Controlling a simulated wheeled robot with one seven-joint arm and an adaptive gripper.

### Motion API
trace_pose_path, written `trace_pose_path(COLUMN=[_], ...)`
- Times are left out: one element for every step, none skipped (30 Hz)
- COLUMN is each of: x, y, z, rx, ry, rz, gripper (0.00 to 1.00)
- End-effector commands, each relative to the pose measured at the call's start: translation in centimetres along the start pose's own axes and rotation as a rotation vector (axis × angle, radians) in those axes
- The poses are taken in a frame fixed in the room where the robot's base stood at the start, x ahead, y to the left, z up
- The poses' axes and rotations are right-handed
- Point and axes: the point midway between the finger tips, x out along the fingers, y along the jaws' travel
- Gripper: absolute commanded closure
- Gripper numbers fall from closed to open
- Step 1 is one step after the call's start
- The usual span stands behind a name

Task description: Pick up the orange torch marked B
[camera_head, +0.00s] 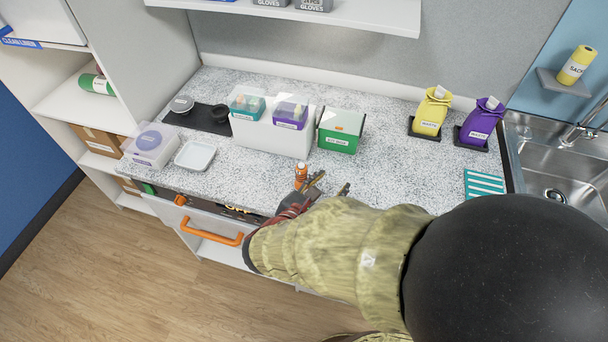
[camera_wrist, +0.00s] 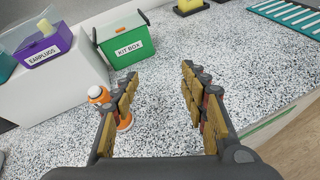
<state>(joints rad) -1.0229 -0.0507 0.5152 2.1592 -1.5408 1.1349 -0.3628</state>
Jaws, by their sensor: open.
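The orange torch (camera_head: 301,172) stands upright on the speckled counter, near its front edge, in front of the green kit box. In the wrist view the orange torch (camera_wrist: 98,93) is at the left, partly hidden behind the left finger of my gripper. Its letter mark cannot be read. My gripper (camera_head: 329,189) is open just to the right of the torch in the head view. In the wrist view my gripper (camera_wrist: 160,92) has its fingers wide apart with only bare counter between them. The torch is outside the fingers, beside the left one; I cannot tell whether they touch.
A green kit box (camera_head: 340,131) and a white stand (camera_head: 268,138) with labelled bins are behind the torch. A white tray (camera_head: 195,155) and a clear-lidded box (camera_head: 150,144) are left. Yellow (camera_head: 432,112) and purple (camera_head: 482,121) bags stand right, near the sink (camera_head: 565,165).

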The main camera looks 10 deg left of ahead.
Motion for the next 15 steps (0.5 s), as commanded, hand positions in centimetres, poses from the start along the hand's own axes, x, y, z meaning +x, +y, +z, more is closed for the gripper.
trace_pose_path(x=[-0.9, -1.4, -1.9, -2.3, -2.7, -3.1, -3.4, -3.5, -3.5, -3.5, -3.3, -2.9, -2.6, -2.2, -1.8], y=[2.0, 2.9, 4.1, 4.8, 5.3, 6.0, 6.4, 6.7, 7.0, 7.2, 7.4, 7.5, 7.5, 7.6, 7.7], z=[-1.5, -2.2, -3.0, -3.6, -4.1, -4.7, -5.0, -5.3, -5.6, -5.7, -5.8, -5.8, -5.8, -5.8, -5.8], rx=[-0.081, -0.119, -0.164, -0.194, -0.218, -0.244, -0.260, -0.273, -0.285, -0.290, -0.293, -0.295, -0.295, -0.294, -0.294], ry=[-0.014, -0.022, -0.032, -0.038, -0.044, -0.051, -0.055, -0.059, -0.062, -0.064, -0.065, -0.065, -0.065, -0.065, -0.065], rz=[0.066, 0.100, 0.140, 0.166, 0.189, 0.214, 0.230, 0.242, 0.253, 0.258, 0.261, 0.262, 0.262, 0.261, 0.260], gripper=[0.56, 0.56, 0.56, 0.56, 0.56, 0.56, 0.56, 0.56, 0.56, 0.56, 0.56, 0.56, 0.56, 0.56, 0.56])
